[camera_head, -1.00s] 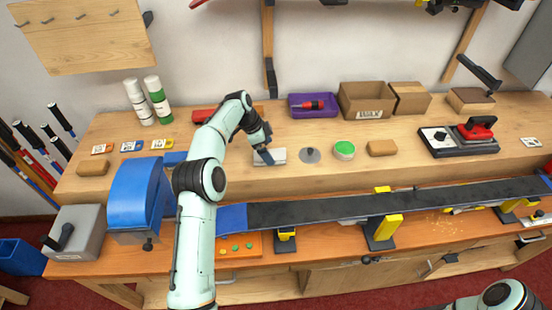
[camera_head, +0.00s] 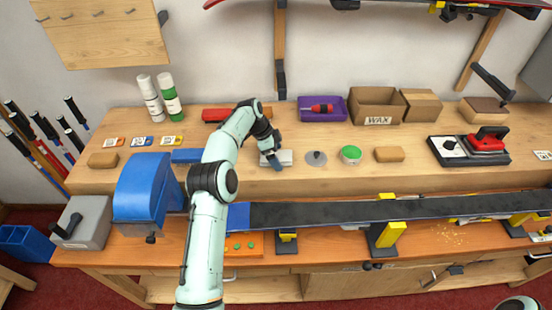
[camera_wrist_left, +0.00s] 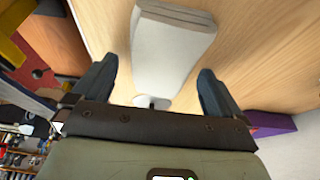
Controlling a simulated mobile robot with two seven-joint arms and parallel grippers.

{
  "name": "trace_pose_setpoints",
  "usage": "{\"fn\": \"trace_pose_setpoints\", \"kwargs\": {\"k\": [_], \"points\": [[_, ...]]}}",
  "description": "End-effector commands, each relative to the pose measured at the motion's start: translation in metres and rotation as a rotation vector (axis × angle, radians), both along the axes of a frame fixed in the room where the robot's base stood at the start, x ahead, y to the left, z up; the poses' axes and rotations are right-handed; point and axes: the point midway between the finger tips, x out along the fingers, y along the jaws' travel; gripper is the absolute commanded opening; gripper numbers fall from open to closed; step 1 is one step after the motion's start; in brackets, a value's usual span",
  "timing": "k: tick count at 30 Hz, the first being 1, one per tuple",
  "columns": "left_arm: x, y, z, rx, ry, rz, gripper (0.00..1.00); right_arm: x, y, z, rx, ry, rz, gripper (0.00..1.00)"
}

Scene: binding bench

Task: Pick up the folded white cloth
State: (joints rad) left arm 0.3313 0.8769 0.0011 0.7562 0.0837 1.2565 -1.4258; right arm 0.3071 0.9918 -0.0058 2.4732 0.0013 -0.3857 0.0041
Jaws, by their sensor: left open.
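The folded white cloth (camera_head: 284,158) lies on the raised wooden shelf of the bench. In the left wrist view the cloth (camera_wrist_left: 168,50) lies between and beyond my two open fingers. My left gripper (camera_head: 272,156) is at the cloth and hides part of it in the head view. In the left wrist view the left gripper (camera_wrist_left: 158,85) has a dark finger on each side of the cloth, with gaps on both sides. I cannot tell how high the fingertips are above the shelf. My right gripper is not in view.
A grey disc with a knob (camera_head: 316,158) and a green-topped tin (camera_head: 350,155) stand right of the cloth. A purple tray (camera_head: 322,109) is behind. A blue block (camera_head: 187,156) lies to the left. A long dark ski (camera_head: 340,211) runs along the front.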

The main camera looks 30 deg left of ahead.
Motion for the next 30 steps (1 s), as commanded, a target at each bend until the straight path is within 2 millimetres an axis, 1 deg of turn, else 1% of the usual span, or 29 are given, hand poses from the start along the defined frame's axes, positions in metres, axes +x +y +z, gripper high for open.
{"fn": "trace_pose_setpoints", "kwargs": {"k": [12,13,14,15,17,18,26,30], "points": [[-0.0002,0.0,-0.003,0.0,0.001,0.0,1.0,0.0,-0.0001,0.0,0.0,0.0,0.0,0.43],[-0.0003,0.0,-0.003,0.0,0.001,0.0,0.97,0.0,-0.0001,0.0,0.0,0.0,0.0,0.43],[-0.0002,0.0,-0.003,0.0,0.001,0.0,0.87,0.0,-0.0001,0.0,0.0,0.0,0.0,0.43],[-0.0002,0.0,-0.003,0.0,0.001,0.0,0.74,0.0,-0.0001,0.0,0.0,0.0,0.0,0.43],[-0.0002,0.0,-0.0029,0.0,0.001,0.0,0.54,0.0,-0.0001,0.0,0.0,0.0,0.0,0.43],[-0.0002,0.0,-0.003,0.0,0.001,0.0,0.43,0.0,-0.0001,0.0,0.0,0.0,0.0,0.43],[-0.0002,0.0,-0.0029,0.0,0.001,0.0,0.42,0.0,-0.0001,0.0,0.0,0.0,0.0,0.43],[0.0,0.0,0.0008,0.0,0.0,0.0,0.42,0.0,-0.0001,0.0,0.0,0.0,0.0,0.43]]}}
